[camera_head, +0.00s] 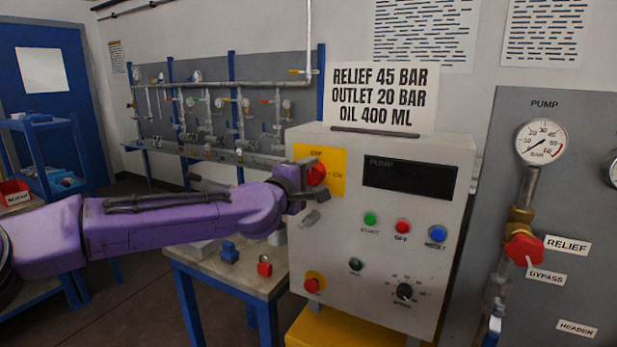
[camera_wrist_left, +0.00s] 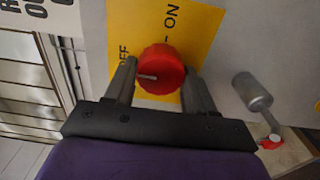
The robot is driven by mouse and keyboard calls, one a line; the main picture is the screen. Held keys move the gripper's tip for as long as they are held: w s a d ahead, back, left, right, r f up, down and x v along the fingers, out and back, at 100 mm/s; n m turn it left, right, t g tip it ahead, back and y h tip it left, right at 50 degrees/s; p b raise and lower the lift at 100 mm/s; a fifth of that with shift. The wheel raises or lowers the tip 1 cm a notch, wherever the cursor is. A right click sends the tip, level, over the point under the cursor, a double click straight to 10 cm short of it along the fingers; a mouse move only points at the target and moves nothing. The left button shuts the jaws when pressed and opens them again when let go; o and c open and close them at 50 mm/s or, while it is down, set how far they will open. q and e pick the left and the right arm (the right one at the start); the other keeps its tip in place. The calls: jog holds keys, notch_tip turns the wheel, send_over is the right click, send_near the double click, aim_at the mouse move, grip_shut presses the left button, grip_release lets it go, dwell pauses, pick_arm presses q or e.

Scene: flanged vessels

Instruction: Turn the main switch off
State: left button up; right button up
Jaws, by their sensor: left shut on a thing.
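The main switch is a red round knob (camera_head: 316,174) on a yellow plate (camera_head: 329,160) marked OFF at the top and ON at the right, at the upper left of the grey control panel (camera_head: 385,245). My left gripper (camera_head: 306,180) reaches it from the left and is shut on it. In the left wrist view the knob (camera_wrist_left: 161,70) sits between the two fingers. A white line on the knob points left there, towards the OFF side; ON is at the top. The fingers partly cover the OFF word. My right gripper is out of view.
A grey knob-like part (camera_wrist_left: 252,92) sticks out close to the fingers. The panel also carries green, red and blue buttons and a black dial (camera_head: 404,291). Pump pipework is at the right.

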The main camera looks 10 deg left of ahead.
pick_arm(q)
jog(key=o, duration=1)
jog(key=shift+o, duration=0.2)
jog(key=b+v, duration=0.2)
jog(key=v, duration=0.8)
jog(key=shift+s, duration=0.25)
jog(key=shift+a, duration=0.15)
